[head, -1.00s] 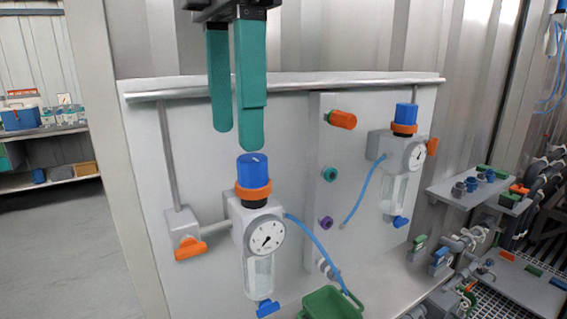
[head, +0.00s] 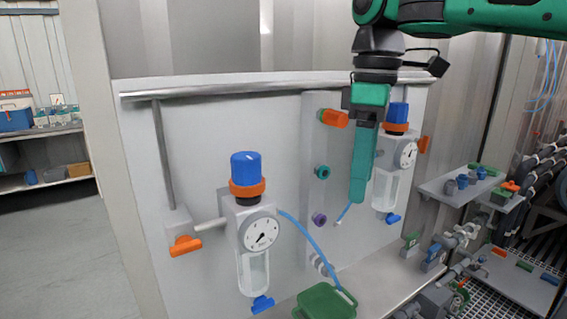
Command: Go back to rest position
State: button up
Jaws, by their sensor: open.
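My gripper (head: 358,198) hangs downward in the right half of the head view, in front of the white panel (head: 180,130). Its green fingers are seen nearly edge-on, one mostly covering the other. It is open, with nothing seen between the fingers. It overlaps the left side of the right filter unit (head: 398,170) in the picture; I cannot tell the depth between them. The left filter unit (head: 255,235), with a blue knob (head: 246,167), an orange ring and a round gauge, stands clear of the gripper. My arm reaches in from the upper right.
A green container (head: 325,301) stands below the panel. A metal rail (head: 230,90) runs along the panel top. Orange valve handles (head: 185,246) stick out. Pipes and a grey shelf (head: 460,187) are at right. Open floor (head: 60,260) lies at left.

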jog(key=s+d+f+m, duration=0.3)
jog(key=d+f+m, duration=0.3)
jog(key=d, duration=0.4)
jog(key=s+d+f+m, duration=0.2)
jog(key=d+f+m, duration=0.4)
jog(key=d, duration=0.4)
jog(key=s+d+f+m, duration=0.7)
jog(key=s+f, duration=0.5)
jog(key=shift+d+f+m, duration=0.3)
jog(key=shift+d, duration=0.05)
jog(key=shift+s, duration=0.1)
